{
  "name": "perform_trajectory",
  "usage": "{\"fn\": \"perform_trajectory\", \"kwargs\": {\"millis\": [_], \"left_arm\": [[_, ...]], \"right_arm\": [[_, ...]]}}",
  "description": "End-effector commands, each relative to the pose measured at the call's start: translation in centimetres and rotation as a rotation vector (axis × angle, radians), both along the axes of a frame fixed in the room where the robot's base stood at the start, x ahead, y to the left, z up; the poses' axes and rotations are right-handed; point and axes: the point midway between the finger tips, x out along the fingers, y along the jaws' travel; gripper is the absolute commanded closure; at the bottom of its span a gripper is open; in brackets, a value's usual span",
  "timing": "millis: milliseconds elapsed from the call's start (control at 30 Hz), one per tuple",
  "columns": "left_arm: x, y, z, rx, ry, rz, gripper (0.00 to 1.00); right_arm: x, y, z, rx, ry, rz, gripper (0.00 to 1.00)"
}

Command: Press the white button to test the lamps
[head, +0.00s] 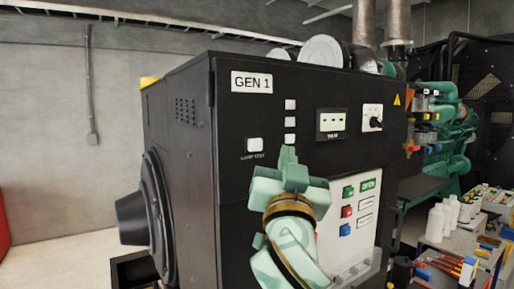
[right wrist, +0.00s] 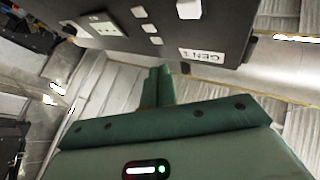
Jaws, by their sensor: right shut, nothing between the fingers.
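The white button (head: 255,145) sits on the black GEN 1 cabinet front, above a small lamp test label. It also shows at the top edge of the right wrist view (right wrist: 189,9). Three white square lamps stand in a column up and right of it, among them the top one (head: 290,104). My right gripper (head: 287,154) is shut and empty, its fingertips pointing up, right of the button and just under the lowest lamp in the picture. In the right wrist view the closed fingers (right wrist: 159,73) appear apart from the panel. My left gripper is not in view.
A meter (head: 331,124) and a rotary switch (head: 372,119) are to the right on the panel. A light panel with green, red (head: 347,211) and blue buttons lies below, partly behind my arm. A cluttered bench (head: 462,240) stands at right. The floor at left is clear.

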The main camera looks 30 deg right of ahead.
Motion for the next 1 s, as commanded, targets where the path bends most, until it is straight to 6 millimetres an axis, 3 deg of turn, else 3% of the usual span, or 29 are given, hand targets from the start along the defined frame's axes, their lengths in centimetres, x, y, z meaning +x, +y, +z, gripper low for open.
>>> {"fn": "perform_trajectory", "kwargs": {"millis": [433, 1000], "left_arm": [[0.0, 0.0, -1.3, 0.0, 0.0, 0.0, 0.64], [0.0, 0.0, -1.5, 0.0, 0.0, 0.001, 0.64]], "right_arm": [[5.8, 0.4, -0.1, 0.001, 0.001, -0.002, 1.0], [6.8, 0.5, 0.0, 0.001, 0.0, -0.001, 1.0]]}}
